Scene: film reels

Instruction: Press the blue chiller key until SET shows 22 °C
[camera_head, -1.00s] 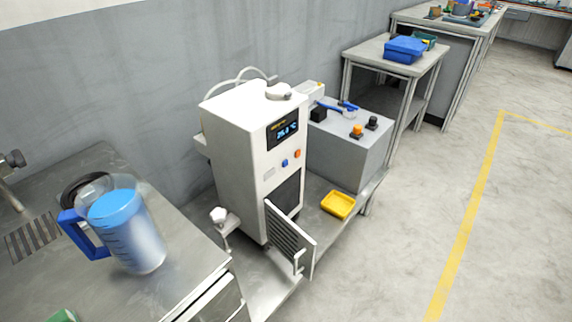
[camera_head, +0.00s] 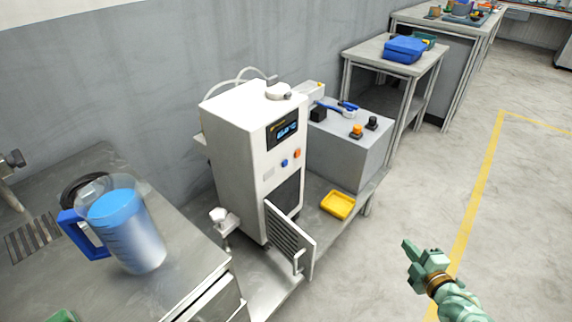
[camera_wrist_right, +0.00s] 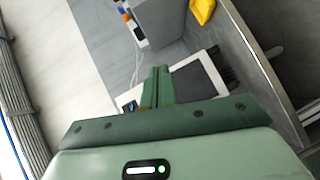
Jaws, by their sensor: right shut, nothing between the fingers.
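The white chiller (camera_head: 240,160) stands on a metal shelf in the head view. Its dark display (camera_head: 285,131) shows lit blue digits too blurred to read. The blue key (camera_head: 284,163) sits below the display, left of an orange key (camera_head: 297,153). My right gripper (camera_head: 407,246) is shut and empty, in front of the chiller to the right and well apart from the key. In the right wrist view, the shut fingers (camera_wrist_right: 158,80) hide part of a white body with a dark panel. My left gripper is not in view.
A grilled door (camera_head: 290,240) stands open on the chiller's lower front. A yellow tray (camera_head: 338,205) lies to its right, near a grey box (camera_head: 350,150). A blue-handled jug (camera_head: 130,235) stands on the left bench. Open floor (camera_head: 450,180) lies to the right.

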